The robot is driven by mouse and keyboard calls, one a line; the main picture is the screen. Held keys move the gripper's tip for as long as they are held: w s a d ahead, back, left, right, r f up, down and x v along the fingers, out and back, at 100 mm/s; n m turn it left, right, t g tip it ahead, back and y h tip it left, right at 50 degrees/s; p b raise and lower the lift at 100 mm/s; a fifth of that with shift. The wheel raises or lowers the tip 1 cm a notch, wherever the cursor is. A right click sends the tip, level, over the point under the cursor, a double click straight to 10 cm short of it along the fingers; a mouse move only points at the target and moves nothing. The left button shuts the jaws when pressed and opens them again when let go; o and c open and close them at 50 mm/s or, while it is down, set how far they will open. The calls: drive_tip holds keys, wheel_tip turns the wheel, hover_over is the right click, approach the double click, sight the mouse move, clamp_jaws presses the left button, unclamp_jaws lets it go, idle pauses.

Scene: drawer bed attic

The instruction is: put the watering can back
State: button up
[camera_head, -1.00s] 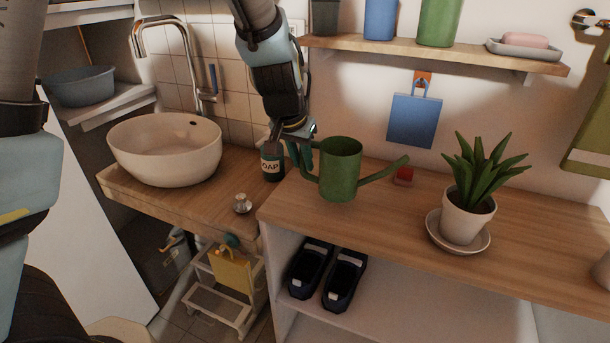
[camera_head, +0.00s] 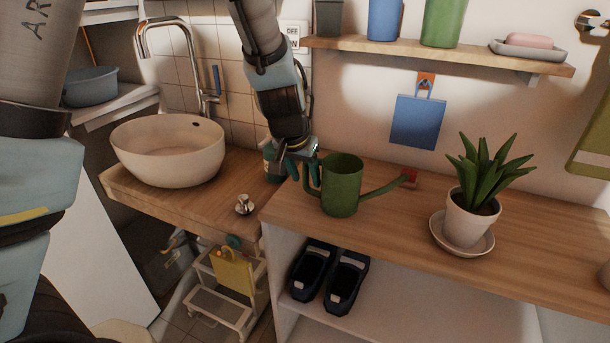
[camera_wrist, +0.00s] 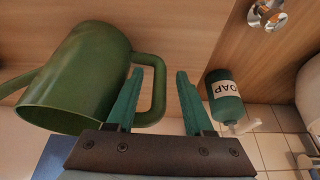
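The green watering can (camera_head: 342,190) stands upright, apparently on the wooden counter (camera_head: 400,222), its handle to the left and its spout to the right. It also shows at the left of the wrist view (camera_wrist: 80,75). My gripper (camera_head: 303,172) is at the handle side. In the wrist view my gripper's two green fingers (camera_wrist: 160,74) are apart, with the handle (camera_wrist: 159,90) between them. One fingertip is on the can-body side and the other is outside, with visible gaps beside the handle.
A soap bottle (camera_wrist: 225,97) is close to the outer finger; my gripper largely covers it in the head view. A potted plant (camera_head: 470,215) stands to the right and a small red object (camera_head: 410,177) lies by the spout. A sink (camera_head: 168,150) is left; a shelf (camera_head: 450,56) hangs above.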

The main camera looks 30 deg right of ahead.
drive_tip(key=shift+r, duration=0.55)
drive_tip(key=p+v, duration=0.2)
drive_tip(key=v, duration=0.9)
drive_tip(key=shift+a, duration=0.2)
drive_tip(key=w+a+f+n+y, duration=0.1)
drive_tip(key=w+a+n, duration=0.2)
drive_tip(key=w+a, duration=0.45)
drive_tip(key=a+f+n+y, duration=0.1)
drive_tip(key=a+n, duration=0.3)
drive_tip(key=a, duration=1)
drive_tip(key=s+a+f+n+y, duration=0.1)
drive_tip(key=a+f+n, duration=0.1)
drive_tip(key=a, duration=1.2)
drive_tip(key=shift+s+a+f+n+g+y, duration=0.15)
drive_tip(key=shift+s+a+n+g+y, duration=0.2)
drive_tip(key=shift+n, duration=0.55)
drive_tip(key=shift+d, duration=0.25)
